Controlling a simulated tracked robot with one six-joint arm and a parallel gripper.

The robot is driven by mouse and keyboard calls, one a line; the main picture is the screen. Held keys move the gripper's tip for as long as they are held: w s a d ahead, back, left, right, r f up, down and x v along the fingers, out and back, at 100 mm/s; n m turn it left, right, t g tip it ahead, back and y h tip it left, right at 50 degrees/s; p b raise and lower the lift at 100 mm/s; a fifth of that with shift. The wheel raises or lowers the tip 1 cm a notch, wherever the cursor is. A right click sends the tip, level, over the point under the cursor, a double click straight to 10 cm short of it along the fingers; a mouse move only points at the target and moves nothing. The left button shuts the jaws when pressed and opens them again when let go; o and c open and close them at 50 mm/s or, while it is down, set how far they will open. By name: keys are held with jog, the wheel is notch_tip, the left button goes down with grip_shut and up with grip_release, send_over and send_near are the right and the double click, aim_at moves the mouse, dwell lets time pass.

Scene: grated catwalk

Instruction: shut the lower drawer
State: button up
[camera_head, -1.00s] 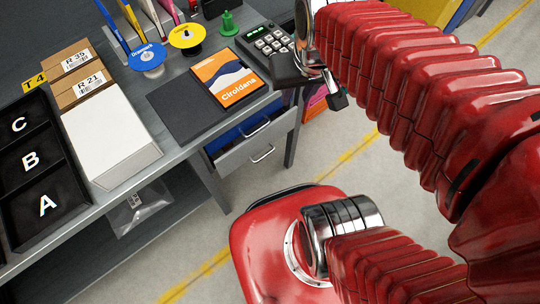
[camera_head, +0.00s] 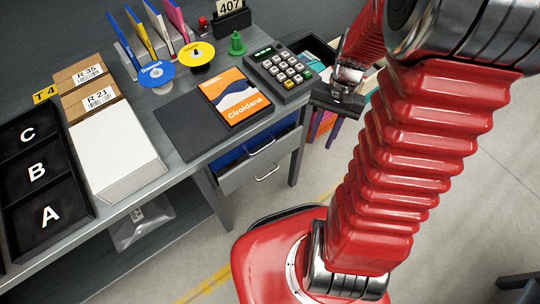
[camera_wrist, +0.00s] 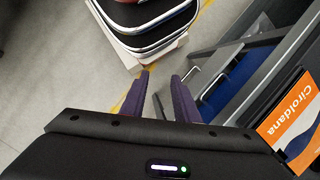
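The lower drawer (camera_head: 254,176) has a grey front with a silver bar handle, under the right part of the desk. Its front stands out from the desk, with a dark and blue gap above it. Another handle shows just above, at the upper drawer (camera_head: 270,143). In the wrist view the lower drawer (camera_wrist: 204,92) appears right of the fingers, though its front is partly cut by them. My gripper (camera_head: 323,127) points down beyond the desk's right end, apart from the drawer. Its two purple fingers are spread with nothing between them in the wrist view (camera_wrist: 161,82).
On the desk (camera_head: 177,150) are an orange-and-blue box (camera_head: 236,97), a keypad (camera_head: 281,73), a white stack (camera_head: 112,153) and black lettered trays (camera_head: 40,172). A desk leg (camera_head: 299,155) stands right of the drawers. Open floor (camera_head: 325,180) lies in front.

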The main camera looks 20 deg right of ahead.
jog(key=s+f+m+t+y, duration=0.2)
jog(key=f+m+y, duration=0.4)
jog(key=f+m, duration=0.7)
jog(key=s+f+m+t+y, duration=0.15)
jog(key=f+m+y, duration=0.5)
jog(key=f, duration=1.15)
jog(key=w+d+f+m+t+y, duration=0.1)
jog(key=w+f+m+t+y, duration=0.1)
jog(key=m+t, duration=0.5)
jog(key=w+f+m, duration=0.1)
jog(key=w+m, duration=0.1)
jog(key=m, duration=0.4)
jog(key=shift+w+d+f, duration=0.2)
jog(key=shift+w+d, duration=0.1)
jog(key=shift+w, duration=0.1)
jog(key=shift+a+t, duration=0.1)
jog(key=shift+t, duration=0.15)
jog(key=x, duration=1.3)
jog(key=shift+w+a, duration=0.2)
jog(key=shift+a, duration=0.1)
jog(key=shift+r, duration=0.1)
jog(key=shift+c, duration=0.3)
grip_shut()
